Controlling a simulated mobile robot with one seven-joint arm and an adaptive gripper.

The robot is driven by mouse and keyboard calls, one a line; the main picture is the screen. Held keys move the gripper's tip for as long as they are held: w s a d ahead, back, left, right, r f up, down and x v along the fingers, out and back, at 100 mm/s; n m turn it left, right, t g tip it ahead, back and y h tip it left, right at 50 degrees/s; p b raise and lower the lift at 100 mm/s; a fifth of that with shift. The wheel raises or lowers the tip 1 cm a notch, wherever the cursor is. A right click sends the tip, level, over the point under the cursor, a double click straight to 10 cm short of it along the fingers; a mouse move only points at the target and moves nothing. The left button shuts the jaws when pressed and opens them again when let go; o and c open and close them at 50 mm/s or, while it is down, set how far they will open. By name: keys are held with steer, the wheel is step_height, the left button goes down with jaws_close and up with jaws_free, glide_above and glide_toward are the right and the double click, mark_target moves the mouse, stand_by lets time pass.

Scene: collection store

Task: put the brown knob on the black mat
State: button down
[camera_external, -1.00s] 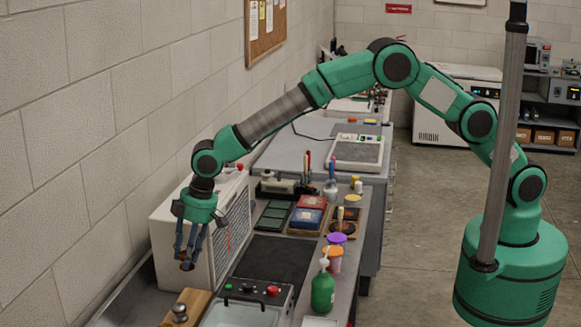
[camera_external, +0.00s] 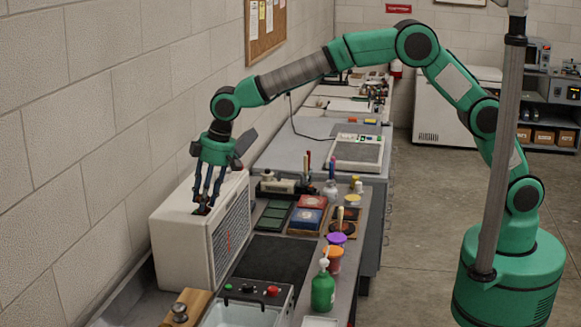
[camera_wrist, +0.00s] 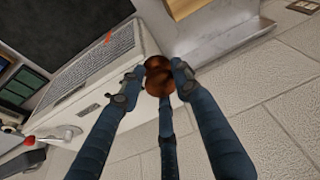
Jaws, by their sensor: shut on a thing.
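The brown knob (camera_wrist: 158,76) is a glossy, rounded reddish-brown piece between the fingertips of my gripper (camera_wrist: 157,88). My three dark blue fingers are shut on it and hide part of it. In the external view my gripper (camera_external: 204,206) points down, and its tips overlap the top of the white box; the knob (camera_external: 201,211) shows there only as a small brown spot. The black mat (camera_external: 272,260) lies flat and bare on the bench, to the right of the white box and my gripper. A dark part of it shows at upper left in the wrist view (camera_wrist: 65,22).
The white box (camera_external: 172,233) with a grille stands between my gripper and the mat. A wooden block (camera_external: 187,307) with a metal knob and a control unit (camera_external: 250,291) are in front.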

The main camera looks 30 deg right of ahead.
steer(key=w+d+f+m+t+h+b, duration=0.1)
steer(key=w+d+m+b, duration=0.35)
steer(key=d, duration=1.45)
steer(key=w+d+m+b, duration=0.2)
steer(key=w+d+b, duration=0.5)
steer(key=d, duration=1.2)
steer(key=s+d+p+x, duration=0.1)
steer(key=x, duration=0.9)
steer(key=s+d+f+x, duration=0.1)
steer(key=s+d+x, duration=0.1)
steer(key=x, duration=0.8)
steer(key=shift+d+p, duration=0.2)
steer(key=shift+p, duration=0.2)
steer(key=shift+f+n, duration=0.1)
steer(key=shift+n, duration=0.15)
steer(key=shift+f+b, duration=0.4)
steer(key=shift+f, duration=2.7)
steer(key=shift+f, duration=0.1)
steer(key=shift+f, duration=1.8)
steer(key=shift+f+b, duration=0.15)
steer(key=shift+b, duration=0.2)
